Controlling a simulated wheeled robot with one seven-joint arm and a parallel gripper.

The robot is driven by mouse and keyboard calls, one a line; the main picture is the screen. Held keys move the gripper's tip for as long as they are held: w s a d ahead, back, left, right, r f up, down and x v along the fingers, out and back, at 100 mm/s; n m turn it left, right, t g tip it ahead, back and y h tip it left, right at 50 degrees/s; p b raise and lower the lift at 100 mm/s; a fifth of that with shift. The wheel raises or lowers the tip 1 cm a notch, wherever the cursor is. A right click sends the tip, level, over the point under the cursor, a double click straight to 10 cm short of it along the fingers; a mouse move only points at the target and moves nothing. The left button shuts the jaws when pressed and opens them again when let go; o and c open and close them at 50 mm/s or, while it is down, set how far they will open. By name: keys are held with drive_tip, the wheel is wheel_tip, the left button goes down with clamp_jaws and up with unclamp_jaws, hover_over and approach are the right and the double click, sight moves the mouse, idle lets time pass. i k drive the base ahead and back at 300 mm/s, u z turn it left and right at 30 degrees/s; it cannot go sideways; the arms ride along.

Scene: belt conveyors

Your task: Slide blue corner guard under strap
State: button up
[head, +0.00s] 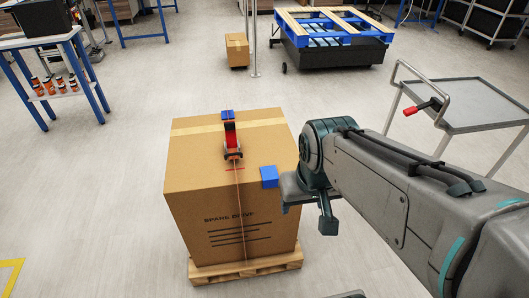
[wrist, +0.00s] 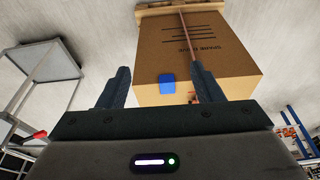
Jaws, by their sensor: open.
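A brown carton (head: 195,165) has a thin strap (head: 240,215) running over its top and down its front face. A blue corner guard (head: 269,177) sits at the front top edge, right of the strap and apart from it. It also shows in the wrist view (wrist: 167,83), left of the strap (wrist: 187,30). Another blue piece (head: 227,115) is at the back top edge by the strap. My gripper (head: 308,209) is open and empty beside the guard. In the wrist view its fingers (wrist: 160,70) appear either side of the guard; contact cannot be told.
A red ratchet (head: 231,140) stands on the carton top, with a short red line (head: 234,169) nearer the front. The carton rests on a wooden pallet (head: 247,267). A grey cart (head: 465,105) stands at the right.

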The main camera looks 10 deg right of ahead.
sight(269, 174)
drive_tip(key=z, duration=0.4)
drive_tip(key=i, duration=0.65)
drive_tip(key=z, duration=0.65)
